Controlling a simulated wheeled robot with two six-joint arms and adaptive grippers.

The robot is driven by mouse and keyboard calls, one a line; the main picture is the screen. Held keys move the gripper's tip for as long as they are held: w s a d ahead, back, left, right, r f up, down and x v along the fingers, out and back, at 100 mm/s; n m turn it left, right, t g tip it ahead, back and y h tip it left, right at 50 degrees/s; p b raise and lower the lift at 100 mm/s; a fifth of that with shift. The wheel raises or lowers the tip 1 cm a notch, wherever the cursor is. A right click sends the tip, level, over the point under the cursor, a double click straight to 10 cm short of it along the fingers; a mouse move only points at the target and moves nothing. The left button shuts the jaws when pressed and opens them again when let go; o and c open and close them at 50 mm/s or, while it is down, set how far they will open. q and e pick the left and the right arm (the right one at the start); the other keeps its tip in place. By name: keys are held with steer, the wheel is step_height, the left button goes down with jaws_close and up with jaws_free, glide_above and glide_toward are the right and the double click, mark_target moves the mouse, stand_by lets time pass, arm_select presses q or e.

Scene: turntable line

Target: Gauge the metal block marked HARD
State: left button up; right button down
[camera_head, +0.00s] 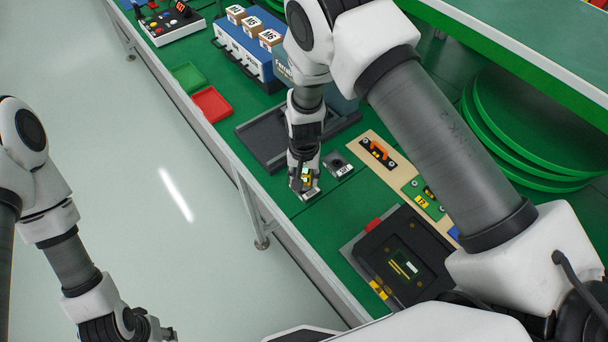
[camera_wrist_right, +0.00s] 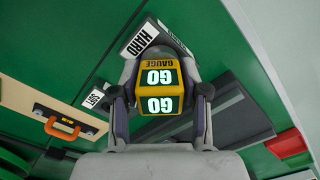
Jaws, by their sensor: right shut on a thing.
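My right gripper (camera_head: 303,182) is shut on a yellow gauge (camera_wrist_right: 163,88) marked GAUGE and GO, with its fingers (camera_wrist_right: 160,108) on either side of it. The metal block marked HARD (camera_wrist_right: 146,36) lies on the green table just beyond the gauge, partly hidden by it. It shows below the gripper in the head view (camera_head: 312,194). I cannot tell whether gauge and block touch. A second block, marked SOFT (camera_wrist_right: 92,97), lies apart from it and also shows in the head view (camera_head: 341,166). My left gripper (camera_head: 140,328) hangs at the lower left, away from the table.
A dark grey tray (camera_head: 262,150) stands beside the blocks. A beige board with an orange handle (camera_head: 377,150) and a black fixture (camera_head: 378,246) lie to the right. Red (camera_head: 212,104) and green (camera_head: 187,76) trays sit at the table's edge.

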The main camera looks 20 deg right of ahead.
mark_target(304, 171)
steer(key=shift+f, duration=0.15)
stand_by(0.4)
steer(key=c, duration=0.5)
jaws_free()
step_height(304, 171, up, 12)
steer(key=shift+r, duration=0.1)
stand_by(0.8)
